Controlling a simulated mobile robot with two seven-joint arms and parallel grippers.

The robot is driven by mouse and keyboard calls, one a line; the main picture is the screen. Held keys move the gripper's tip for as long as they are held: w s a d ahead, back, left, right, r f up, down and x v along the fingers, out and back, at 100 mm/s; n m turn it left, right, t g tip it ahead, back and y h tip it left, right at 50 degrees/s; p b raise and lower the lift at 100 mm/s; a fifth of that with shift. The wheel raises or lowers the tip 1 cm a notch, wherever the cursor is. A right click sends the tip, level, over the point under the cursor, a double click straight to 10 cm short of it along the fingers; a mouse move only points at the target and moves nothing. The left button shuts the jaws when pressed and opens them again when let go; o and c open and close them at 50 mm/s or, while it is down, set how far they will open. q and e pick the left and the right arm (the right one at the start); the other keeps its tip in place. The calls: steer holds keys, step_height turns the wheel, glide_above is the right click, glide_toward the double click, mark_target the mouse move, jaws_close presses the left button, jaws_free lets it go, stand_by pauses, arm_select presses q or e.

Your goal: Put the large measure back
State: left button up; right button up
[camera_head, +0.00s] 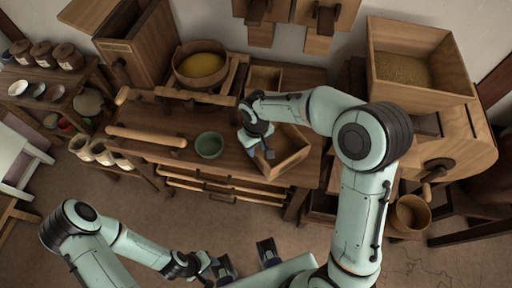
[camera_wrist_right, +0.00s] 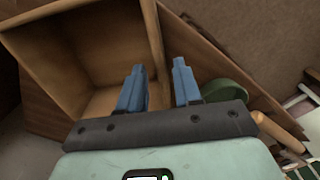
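No thing in view is clearly marked as the large measure. The open wooden box (camera_head: 290,166) at the right of the worktable may be it, but I cannot tell. My right gripper (camera_head: 262,153) is at the box's left side. In the right wrist view the right gripper (camera_wrist_right: 158,88) has its fingers apart, with a wall of the wooden box (camera_wrist_right: 100,48) showing between and beyond them. I see no clear contact. My left gripper (camera_head: 247,262) is open and empty, low at the front, away from the table.
A green bowl (camera_head: 209,145) stands left of the box; it also shows in the right wrist view (camera_wrist_right: 222,91). A round sieve (camera_head: 201,66) with yellow meal is behind it. A wooden tub (camera_head: 409,213) sits low at the right. A grain hopper (camera_head: 420,65) stands at the right.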

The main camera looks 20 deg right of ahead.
step_height(320, 180, up, 11)
steer(key=p, duration=0.1)
steer(key=shift+f, duration=0.15)
stand_by(0.5)
